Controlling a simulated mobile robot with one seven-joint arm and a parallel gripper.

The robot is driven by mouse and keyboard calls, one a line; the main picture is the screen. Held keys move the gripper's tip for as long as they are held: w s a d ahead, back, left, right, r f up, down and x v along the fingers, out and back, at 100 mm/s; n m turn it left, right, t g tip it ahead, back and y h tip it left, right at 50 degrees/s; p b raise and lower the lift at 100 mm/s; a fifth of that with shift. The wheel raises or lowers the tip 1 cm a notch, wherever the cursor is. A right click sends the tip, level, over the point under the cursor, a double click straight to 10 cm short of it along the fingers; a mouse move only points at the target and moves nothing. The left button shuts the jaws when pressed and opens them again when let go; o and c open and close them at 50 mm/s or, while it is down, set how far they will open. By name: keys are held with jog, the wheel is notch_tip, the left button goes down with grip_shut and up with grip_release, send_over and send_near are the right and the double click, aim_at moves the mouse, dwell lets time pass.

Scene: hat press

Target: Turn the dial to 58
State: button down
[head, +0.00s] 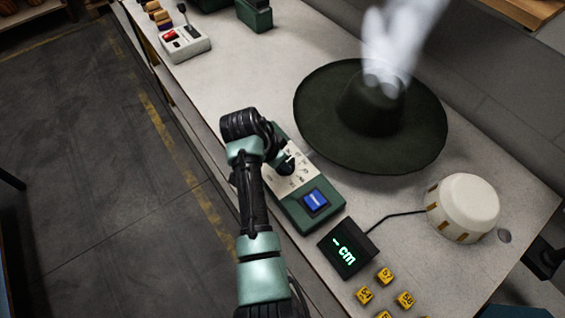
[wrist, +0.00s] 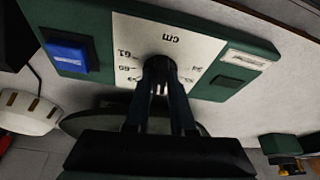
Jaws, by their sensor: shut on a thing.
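The dial (head: 285,164) is a dark knob on a white scale plate on a green control box (head: 325,215). In the wrist view the dial (wrist: 158,66) sits between my gripper's two fingers, and my gripper (wrist: 163,85) is shut on it. The scale plate (wrist: 190,45) shows "cm" and numbers including 61 and 60; other marks are too small or hidden by the fingers. I cannot read the dial's setting. The box carries a blue button (head: 315,201). A black display (head: 346,248) shows a green dash and "cm", with no number.
A dark green wide-brimmed hat (head: 325,110) with white steam above it lies behind the box. A cream round block (head: 466,210) with a cable stands at right. Yellow numbered cubes (head: 385,276) lie near the front. A white switch box (head: 185,43) stands at the far left.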

jog(key=m+b, duration=0.1)
jog(key=m+g+b, duration=0.1)
jog(key=m, duration=0.1)
jog(key=m+h+b, duration=0.1)
jog(key=shift+w+a+m+g, duration=0.15)
jog(key=shift+w+m+g, duration=0.15)
jog(key=shift+m, duration=0.1)
dwell(0.4)
jog(key=c, duration=0.8)
grip_release()
jog(key=shift+o, duration=0.2)
jog(key=shift+r, duration=0.1)
jog(key=v, duration=1.2)
jog(key=shift+a+r, duration=0.2)
jog(key=shift+r, duration=0.15)
